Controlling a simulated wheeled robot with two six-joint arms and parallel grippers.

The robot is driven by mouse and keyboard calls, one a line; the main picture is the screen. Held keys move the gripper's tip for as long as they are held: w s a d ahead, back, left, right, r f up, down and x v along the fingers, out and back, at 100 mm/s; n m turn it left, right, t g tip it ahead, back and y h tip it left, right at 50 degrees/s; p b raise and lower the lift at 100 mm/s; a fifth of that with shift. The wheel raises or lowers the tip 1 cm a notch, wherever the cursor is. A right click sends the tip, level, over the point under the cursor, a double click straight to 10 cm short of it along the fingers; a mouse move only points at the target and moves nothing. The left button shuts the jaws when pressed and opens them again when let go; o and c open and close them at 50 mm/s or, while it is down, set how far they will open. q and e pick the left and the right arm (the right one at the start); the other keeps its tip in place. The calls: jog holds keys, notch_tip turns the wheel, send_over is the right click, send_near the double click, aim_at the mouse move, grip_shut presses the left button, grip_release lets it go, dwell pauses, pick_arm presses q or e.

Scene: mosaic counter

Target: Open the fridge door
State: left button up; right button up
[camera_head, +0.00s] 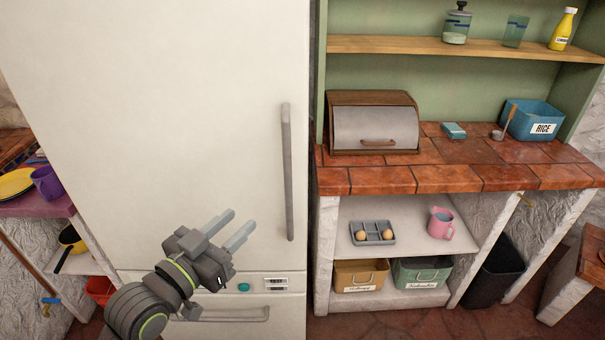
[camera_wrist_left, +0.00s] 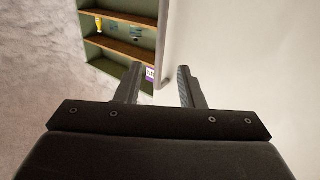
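The tall white fridge (camera_head: 150,110) fills the left half of the head view. Its upper door looks closed. A long grey vertical handle (camera_head: 287,172) runs near the door's right edge. My left gripper (camera_head: 243,220) is in front of the lower part of the door, left of the handle's lower end and apart from it. Its two fingers are spread with nothing held. In the left wrist view the gripper (camera_wrist_left: 160,70) also shows a gap between its fingers, with the pale fridge door (camera_wrist_left: 240,50) behind and to the right. My right gripper is not in view.
A lower fridge drawer handle (camera_head: 225,316) lies below the gripper. Right of the fridge is a tiled counter (camera_head: 440,178) with a bread box (camera_head: 372,122) and a blue rice bin (camera_head: 533,119). A shelf with a pink jug (camera_head: 440,224) sits below. Open floor lies in front.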

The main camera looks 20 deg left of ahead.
pick_arm(q)
jog(key=b, duration=0.6)
send_near(285, 178)
jog(key=p+x, duration=0.1)
jog(key=x, duration=1)
jog(key=shift+d, duration=0.1)
grip_shut()
